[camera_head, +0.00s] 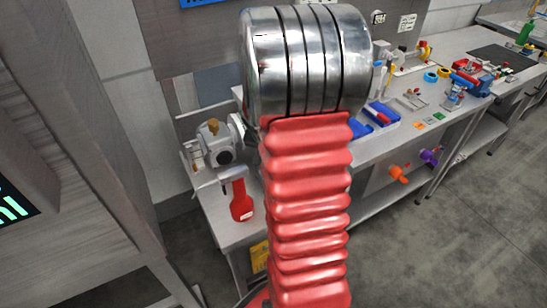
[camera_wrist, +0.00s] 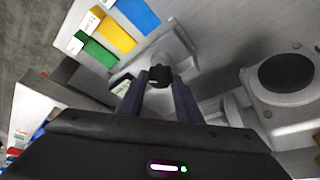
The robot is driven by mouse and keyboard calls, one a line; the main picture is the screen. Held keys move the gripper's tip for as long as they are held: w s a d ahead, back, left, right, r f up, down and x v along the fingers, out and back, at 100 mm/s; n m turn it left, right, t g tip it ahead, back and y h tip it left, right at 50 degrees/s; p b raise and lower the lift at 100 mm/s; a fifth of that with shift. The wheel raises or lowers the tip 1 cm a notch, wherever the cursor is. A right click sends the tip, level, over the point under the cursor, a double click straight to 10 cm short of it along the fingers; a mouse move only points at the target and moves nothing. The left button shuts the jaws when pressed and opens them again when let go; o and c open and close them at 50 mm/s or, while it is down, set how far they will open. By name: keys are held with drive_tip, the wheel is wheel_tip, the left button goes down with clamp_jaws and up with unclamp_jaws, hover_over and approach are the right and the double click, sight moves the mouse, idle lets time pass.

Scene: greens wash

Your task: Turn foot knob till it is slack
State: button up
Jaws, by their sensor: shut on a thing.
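A small dark knob (camera_wrist: 159,75) shows in the wrist view, at the end of a pale bracket (camera_wrist: 178,50). My gripper (camera_wrist: 160,88) has its two dark fingers on either side of this knob and is shut on it. The knob's lower part is hidden between the fingers. I cannot tell from this view how tight or loose the knob is. In the head view the gripper and this knob do not show; a red ribbed sleeve and metal cylinder of my arm cover the middle.
In the wrist view a pale housing with a black disc (camera_wrist: 286,74) is close on the right, and coloured boxes (camera_wrist: 118,33) are at upper left. In the head view, a bench (camera_head: 360,150) holds a grey device (camera_head: 215,143), a red-handled item (camera_head: 241,203) and blue-red tools (camera_head: 382,113); open floor (camera_head: 460,240) is right.

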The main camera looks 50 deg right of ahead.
drive_tip(key=shift+m, duration=0.4)
drive_tip(key=o, duration=1)
drive_tip(key=shift+o, duration=0.2)
drive_tip(key=shift+r, duration=0.1)
drive_tip(key=v, duration=1.3)
drive_tip(key=shift+a+r, duration=0.2)
drive_tip(key=shift+r, duration=0.05)
drive_tip(key=shift+w, duration=0.1)
